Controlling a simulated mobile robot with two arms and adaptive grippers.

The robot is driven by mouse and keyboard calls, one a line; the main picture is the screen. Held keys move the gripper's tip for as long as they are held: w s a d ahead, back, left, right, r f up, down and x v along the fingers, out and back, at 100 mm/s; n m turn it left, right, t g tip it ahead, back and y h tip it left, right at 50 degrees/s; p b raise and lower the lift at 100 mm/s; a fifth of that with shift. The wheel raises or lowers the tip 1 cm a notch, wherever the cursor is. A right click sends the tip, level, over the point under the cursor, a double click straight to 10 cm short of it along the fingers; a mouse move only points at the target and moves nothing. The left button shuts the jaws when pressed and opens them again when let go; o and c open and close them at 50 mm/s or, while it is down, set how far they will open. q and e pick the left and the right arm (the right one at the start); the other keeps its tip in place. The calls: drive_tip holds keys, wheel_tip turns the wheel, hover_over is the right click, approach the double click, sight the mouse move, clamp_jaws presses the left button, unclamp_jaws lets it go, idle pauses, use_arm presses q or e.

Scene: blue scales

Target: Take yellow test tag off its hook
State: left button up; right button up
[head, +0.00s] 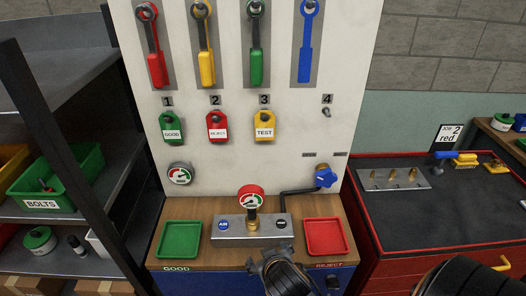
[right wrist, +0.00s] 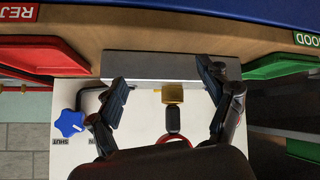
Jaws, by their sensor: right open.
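The yellow TEST tag (head: 264,127) hangs on the white panel under the number 3. Its hook is mostly hidden behind the tag's top. My right gripper (head: 268,257) is low at the front of the bench, well below the tag and close to the gauge block. In the right wrist view, its two fingers are spread open (right wrist: 161,84) with nothing held. A brass gauge fitting (right wrist: 172,92) shows between the fingers, apart from both. The tag does not show in the right wrist view. My left gripper is not in view.
A green GOOD tag (head: 172,127) and red REJECT tag (head: 217,127) hang beside it; hook 4 (head: 326,112) is bare. Below are a gauge (head: 251,198), blue knob (head: 326,176), green tray (head: 179,239) and red tray (head: 326,237).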

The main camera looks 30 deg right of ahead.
drive_tip(key=w+d+r+m+t+h, duration=0.1)
drive_tip(key=w+d+r+t+h, duration=0.15)
drive_tip(key=r, duration=0.45)
drive_tip(key=w+d+r+m+t+h, duration=0.1)
drive_tip(key=w+r+m+t, duration=0.15)
drive_tip(key=r, duration=0.45)
drive_tip(key=m+t+h+p, duration=0.1)
drive_tip(key=m+t+h, duration=0.1)
drive_tip(key=h, duration=0.1)
approach(265, 123)
drive_tip(key=shift+n, duration=0.25)
drive_tip(key=p+x, duration=0.4)
drive_tip(key=x, duration=0.3)
drive_tip(key=shift+w+d+r+p, duration=0.1)
drive_tip(key=shift+w+d+p, duration=0.05)
drive_tip(key=shift+w+p, duration=0.15)
drive_tip(key=shift+w+d, duration=0.3)
drive_tip(key=shift+w, duration=0.15)
drive_tip(key=c, duration=1.2)
drive_tip(key=shift+r+y+p, duration=0.35)
drive_tip(key=shift+r+p, duration=0.1)
drive_tip(key=shift+r, duration=0.1)
